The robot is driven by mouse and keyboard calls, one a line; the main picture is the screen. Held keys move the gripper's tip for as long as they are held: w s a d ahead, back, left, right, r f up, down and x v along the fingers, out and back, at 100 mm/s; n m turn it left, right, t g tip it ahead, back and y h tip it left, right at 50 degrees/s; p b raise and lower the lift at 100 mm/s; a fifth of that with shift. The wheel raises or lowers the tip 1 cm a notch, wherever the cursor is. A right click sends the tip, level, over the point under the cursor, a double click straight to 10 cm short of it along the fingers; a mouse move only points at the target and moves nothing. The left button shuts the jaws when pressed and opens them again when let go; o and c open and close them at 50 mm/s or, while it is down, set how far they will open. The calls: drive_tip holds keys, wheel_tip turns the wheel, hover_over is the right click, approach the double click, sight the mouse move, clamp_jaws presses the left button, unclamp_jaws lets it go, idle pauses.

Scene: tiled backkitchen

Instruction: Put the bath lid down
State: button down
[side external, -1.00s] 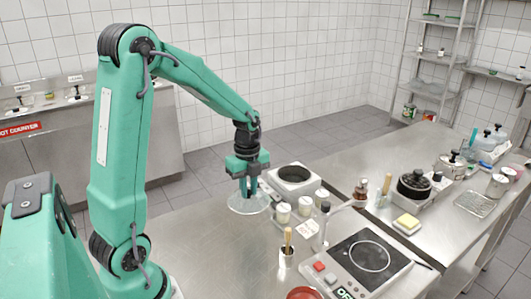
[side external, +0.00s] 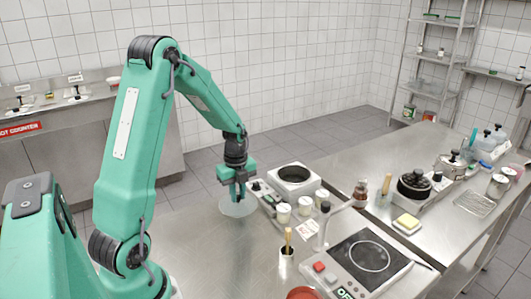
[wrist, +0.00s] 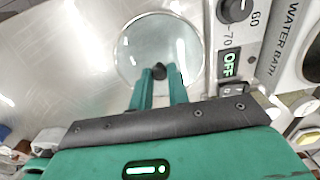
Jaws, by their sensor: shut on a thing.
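The bath lid (side external: 236,209) is a clear, round glass disc, seen just left of the water bath in the side view. My gripper (side external: 238,196) is above it, pointing down. In the wrist view the lid (wrist: 135,45) lies ahead of my gripper (wrist: 161,74), whose two fingers are shut on its small dark knob (wrist: 159,70). The lid looks roughly level, low over the steel counter; I cannot tell whether it touches. The water bath (side external: 301,188) is a white box with a round opening on top, uncovered. Its OFF display and dial show in the wrist view (wrist: 240,50).
White-lidded jars (side external: 283,213) stand in front of the bath. A cup with a wooden-handled tool (side external: 286,257) and a hot plate (side external: 370,257) are nearer the front. The steel counter (side external: 215,250) is bare left of the cup.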

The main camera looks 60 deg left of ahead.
sight(238, 196)
drive_tip(key=shift+f, duration=1)
drive_tip(key=shift+f, duration=0.1)
drive_tip(key=c, duration=1.3)
unclamp_jaws()
drive_tip(key=shift+c, duration=0.2)
wheel_tip(238, 196, up, 12)
